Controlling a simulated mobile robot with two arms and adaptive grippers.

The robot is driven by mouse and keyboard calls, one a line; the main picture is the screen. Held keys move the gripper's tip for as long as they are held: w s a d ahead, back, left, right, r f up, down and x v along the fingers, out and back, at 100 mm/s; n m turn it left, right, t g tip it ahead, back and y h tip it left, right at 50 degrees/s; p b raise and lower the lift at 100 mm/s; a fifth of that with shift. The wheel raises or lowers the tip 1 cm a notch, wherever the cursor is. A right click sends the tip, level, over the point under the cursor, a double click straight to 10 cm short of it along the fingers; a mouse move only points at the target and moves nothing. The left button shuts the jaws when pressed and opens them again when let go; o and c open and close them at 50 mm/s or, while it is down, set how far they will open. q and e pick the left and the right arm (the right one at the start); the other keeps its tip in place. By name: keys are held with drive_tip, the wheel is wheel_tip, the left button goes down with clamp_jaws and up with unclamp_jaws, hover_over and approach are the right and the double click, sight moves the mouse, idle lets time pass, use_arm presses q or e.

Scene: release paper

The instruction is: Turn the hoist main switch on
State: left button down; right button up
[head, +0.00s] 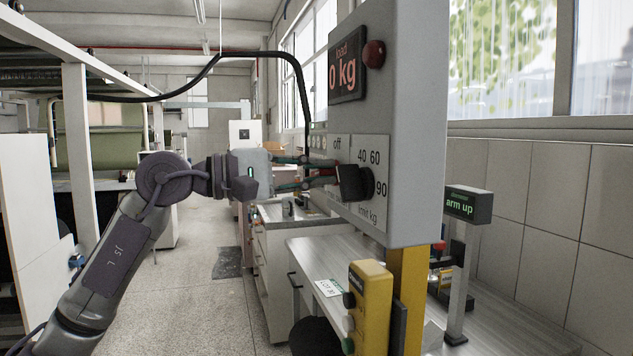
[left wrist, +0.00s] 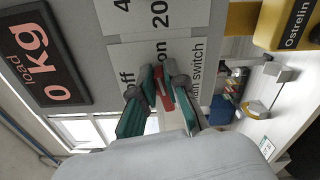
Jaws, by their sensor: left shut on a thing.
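The hoist main switch is a red handle (left wrist: 163,88) on a white plate lettered "off", "on" and "main switch", on the grey control box (head: 415,130). My left gripper (left wrist: 160,86) is shut on this red handle, with a finger on each side. In the head view my left gripper (head: 328,172) reaches in from the left to the box's face. The fingers hide much of the handle, and I cannot tell for sure whether it points to "off" or "on". My right gripper is in neither view.
A black limit dial (head: 356,183) sticks out close to the fingers. Above is a load display (head: 345,66) reading 0 kg, with a red lamp (head: 374,54). A yellow button box (head: 370,310) and an "arm up" sign (head: 468,204) stand below and right.

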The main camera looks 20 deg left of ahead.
use_arm(q)
drive_tip(key=shift+f+m+b, duration=0.25)
drive_tip(key=shift+m+b, duration=0.25)
drive_tip(key=shift+m, duration=0.6)
drive_tip(key=c, duration=1.2)
unclamp_jaws()
drive_tip(key=v, duration=1.2)
